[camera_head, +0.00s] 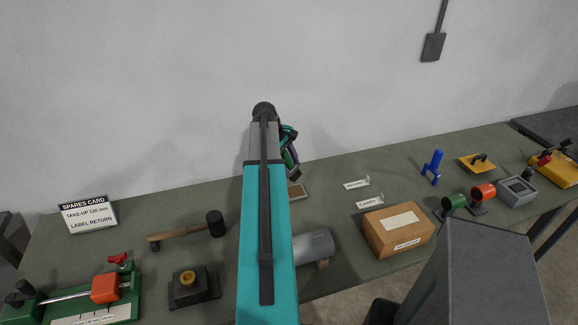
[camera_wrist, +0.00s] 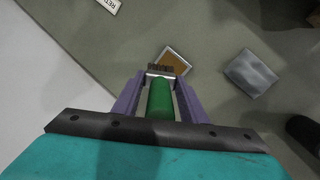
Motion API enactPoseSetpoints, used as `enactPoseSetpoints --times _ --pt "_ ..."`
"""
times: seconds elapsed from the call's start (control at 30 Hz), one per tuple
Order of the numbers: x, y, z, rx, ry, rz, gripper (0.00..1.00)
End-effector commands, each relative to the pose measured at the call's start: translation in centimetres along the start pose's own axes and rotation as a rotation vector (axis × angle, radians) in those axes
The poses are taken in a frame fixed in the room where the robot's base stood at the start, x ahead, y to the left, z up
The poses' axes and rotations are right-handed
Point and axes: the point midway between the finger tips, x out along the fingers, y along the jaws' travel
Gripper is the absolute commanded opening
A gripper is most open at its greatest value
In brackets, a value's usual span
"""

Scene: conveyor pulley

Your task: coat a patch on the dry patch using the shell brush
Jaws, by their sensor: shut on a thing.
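My gripper (camera_wrist: 160,90) is shut on the green handle of the shell brush (camera_wrist: 160,98), between its purple fingers. The dark bristle end points away from the jaws. In the wrist view it overlaps the edge of a small framed brown pad (camera_wrist: 178,62); I cannot tell whether it touches. The pad also shows beside my arm in the head view (camera_head: 297,192), partly hidden. A grey cylinder (camera_head: 316,246) lies nearer me, partly behind my arm; it also shows in the wrist view (camera_wrist: 250,74). I cannot tell which surface holds the dry patch.
A cardboard box (camera_head: 398,230) and small label cards (camera_head: 369,202) stand to the right. A mallet (camera_head: 185,232), a spares card (camera_head: 88,215) and a green fixture (camera_head: 115,310) are at the left. Blue, green and orange parts stand farther right. The wall rises behind the bench.

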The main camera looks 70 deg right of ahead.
Motion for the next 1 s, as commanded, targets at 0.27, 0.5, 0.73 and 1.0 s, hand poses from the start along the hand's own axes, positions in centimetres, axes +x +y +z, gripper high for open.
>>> enactPoseSetpoints --times 0.27,0.5,0.73,1.0 --pt "2.0 -0.7 -0.4 -0.001 0.000 0.000 0.13" --pt "3.7 -1.3 -0.7 -0.001 0.000 0.000 0.13" --pt "4.9 -1.7 -0.9 -0.002 0.000 0.000 0.13" --pt "5.1 -1.8 -1.0 -0.002 0.001 0.001 0.13"
